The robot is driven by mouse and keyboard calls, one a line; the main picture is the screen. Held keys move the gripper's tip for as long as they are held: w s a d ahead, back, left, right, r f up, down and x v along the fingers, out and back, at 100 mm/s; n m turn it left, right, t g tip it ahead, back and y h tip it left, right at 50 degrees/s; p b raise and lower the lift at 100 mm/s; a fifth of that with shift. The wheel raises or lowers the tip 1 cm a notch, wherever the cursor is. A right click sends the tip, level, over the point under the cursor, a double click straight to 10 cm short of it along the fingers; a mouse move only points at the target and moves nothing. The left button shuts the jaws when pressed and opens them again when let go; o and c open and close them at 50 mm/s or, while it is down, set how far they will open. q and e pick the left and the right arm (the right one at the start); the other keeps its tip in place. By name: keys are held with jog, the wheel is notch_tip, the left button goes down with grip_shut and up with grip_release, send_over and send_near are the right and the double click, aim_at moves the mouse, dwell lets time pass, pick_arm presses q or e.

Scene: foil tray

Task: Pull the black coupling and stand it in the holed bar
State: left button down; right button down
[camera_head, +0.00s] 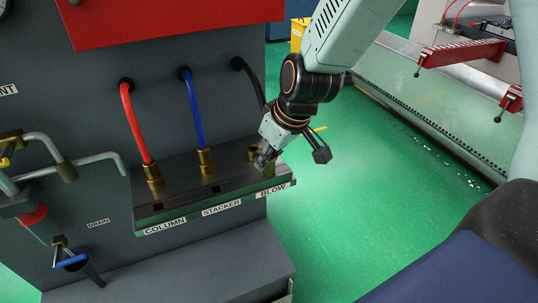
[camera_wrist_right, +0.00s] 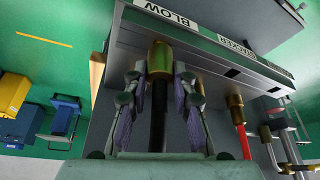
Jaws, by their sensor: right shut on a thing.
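The dark steel holed bar (camera_head: 178,213) juts from the grey panel, with its front labelled COLUMN, STACKER and BLOW. The black coupling, a brass fitting (camera_wrist_right: 160,58) on a black hose, is at the BLOW end. The black hose also shows in the head view (camera_head: 252,78). My right gripper (camera_head: 263,159) is down at that end, shut on the black coupling with a finger on each side of it. The gripper hides much of the coupling in the head view. I cannot tell whether it sits in a socket or is clear. My left gripper is not in view.
The red hose (camera_head: 137,122) and blue hose (camera_head: 194,112) end in brass couplings standing in the bar at COLUMN and STACKER. Bent pipes and valves (camera_head: 58,165) are at the left. A grey ledge (camera_head: 175,272) lies below. Open green floor (camera_head: 350,215) is at the right.

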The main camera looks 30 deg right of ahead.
jog(key=c, duration=1.3)
grip_release()
jog(key=shift+r, duration=0.1)
jog(key=shift+c, duration=0.2)
jog(key=o, duration=0.3)
jog(key=shift+w+d, duration=0.1)
jog(key=shift+s+r, duration=0.15)
jog(key=shift+s, duration=0.05)
jog(key=shift+s+r, duration=0.15)
jog(key=shift+r, duration=0.4)
jog(key=v, duration=0.5)
jog(key=shift+s+d+r, duration=0.1)
jog(key=shift+r, duration=0.25)
